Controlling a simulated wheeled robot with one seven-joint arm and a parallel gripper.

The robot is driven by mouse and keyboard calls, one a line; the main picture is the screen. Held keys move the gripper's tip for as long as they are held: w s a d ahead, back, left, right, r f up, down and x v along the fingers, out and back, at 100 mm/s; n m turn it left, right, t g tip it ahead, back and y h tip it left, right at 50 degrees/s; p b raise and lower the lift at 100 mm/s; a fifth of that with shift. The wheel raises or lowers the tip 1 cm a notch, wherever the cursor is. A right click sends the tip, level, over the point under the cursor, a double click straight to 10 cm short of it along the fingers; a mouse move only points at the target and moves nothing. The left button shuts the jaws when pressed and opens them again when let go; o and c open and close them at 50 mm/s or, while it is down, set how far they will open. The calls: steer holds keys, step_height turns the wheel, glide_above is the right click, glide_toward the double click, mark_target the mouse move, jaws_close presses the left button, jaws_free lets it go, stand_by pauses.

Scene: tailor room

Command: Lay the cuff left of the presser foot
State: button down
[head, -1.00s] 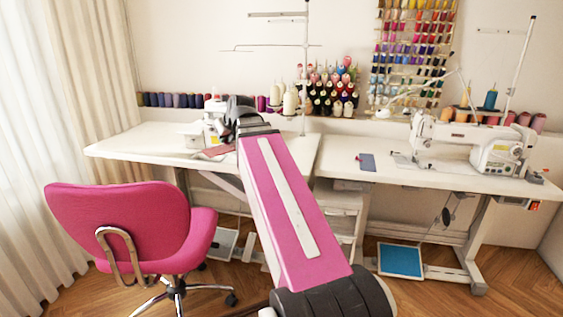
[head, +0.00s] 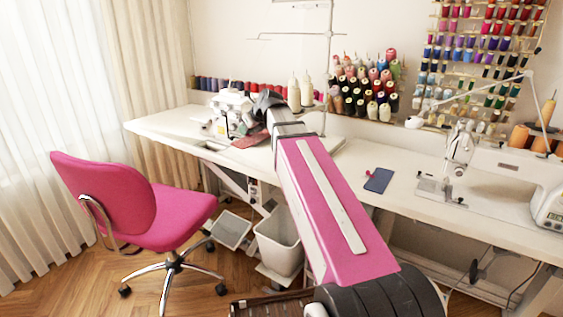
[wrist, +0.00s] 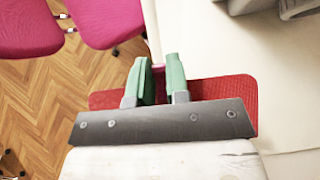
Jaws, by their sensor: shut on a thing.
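The cuff is a flat red piece of cloth (wrist: 236,95), pinched between the two green fingers of my gripper (wrist: 158,72) in the wrist view. It sticks out on both sides of the fingers, near the pale table edge. In the head view the red cuff (head: 251,138) shows beside my gripper, by the small white machine (head: 232,108) on the left table. A larger white sewing machine (head: 510,175) stands at the right, with its needle and presser foot area (head: 450,188) at its left end. The foot itself is too small to make out.
A dark blue flat item (head: 379,180) lies on the white table (head: 410,175) left of the larger machine. Thread cones (head: 365,88) stand behind. A pink chair (head: 125,205) is at the left and a white bin (head: 279,240) below the table.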

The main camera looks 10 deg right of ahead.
steer(key=shift+w+a+f+n, duration=0.3)
steer(key=shift+w+a, duration=0.1)
steer(key=shift+a, duration=0.3)
steer(key=d+f, duration=0.2)
steer(key=d, duration=0.1)
steer(key=w+d+f, duration=0.1)
steer(key=d+f, duration=0.1)
steer(key=d, duration=0.2)
steer(key=w+d+f, duration=0.1)
steer(key=d+f, duration=0.2)
steer(key=shift+d+f, duration=0.1)
steer(key=shift+d, duration=0.3)
steer(key=shift+f, duration=2)
steer(key=c, duration=1.1)
jaws_free()
steer(key=shift+f, duration=0.15)
